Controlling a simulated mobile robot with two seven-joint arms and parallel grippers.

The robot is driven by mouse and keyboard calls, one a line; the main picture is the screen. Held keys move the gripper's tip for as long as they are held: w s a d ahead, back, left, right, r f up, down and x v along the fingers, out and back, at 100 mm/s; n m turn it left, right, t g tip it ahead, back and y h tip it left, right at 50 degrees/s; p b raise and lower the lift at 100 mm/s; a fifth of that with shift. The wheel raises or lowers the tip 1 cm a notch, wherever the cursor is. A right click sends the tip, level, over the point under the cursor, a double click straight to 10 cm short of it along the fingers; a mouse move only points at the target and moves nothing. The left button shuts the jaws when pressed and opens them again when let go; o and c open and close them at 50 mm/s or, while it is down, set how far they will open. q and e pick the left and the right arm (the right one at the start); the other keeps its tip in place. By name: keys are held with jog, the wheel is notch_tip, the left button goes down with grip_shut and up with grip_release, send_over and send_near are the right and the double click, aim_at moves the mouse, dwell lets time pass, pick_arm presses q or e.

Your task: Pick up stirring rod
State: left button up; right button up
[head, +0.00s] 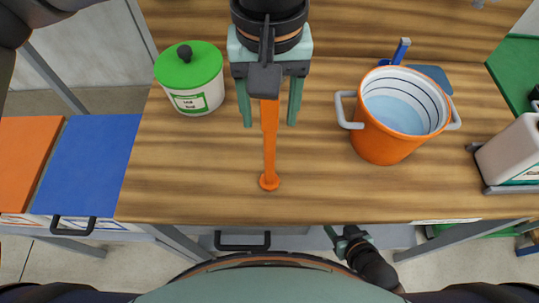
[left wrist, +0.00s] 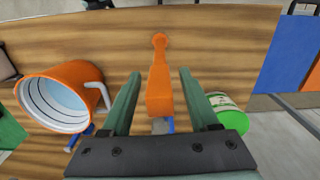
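The stirring rod (head: 269,150) is orange, with a small round end towards the table's front edge. Its other end runs back under my left gripper (head: 269,122), which hides it in the head view. My left gripper is open, with one green finger on each side of the rod and gaps to both. In the left wrist view, the rod (left wrist: 159,75) lies between the spread fingers of the left gripper (left wrist: 160,85). My right gripper (head: 340,236) is low, by the table's front edge; its opening is too small to judge.
An orange bucket (head: 380,146) of pale liquid stands right of the rod. A white jar (head: 201,98) with a green lid stands to the left. A blue-handled tool (head: 401,50) lies behind the bucket. A white container (head: 512,152) is at far right. The wooden table's (head: 200,180) front is clear.

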pick_arm(q)
grip_shut()
dwell(1.2)
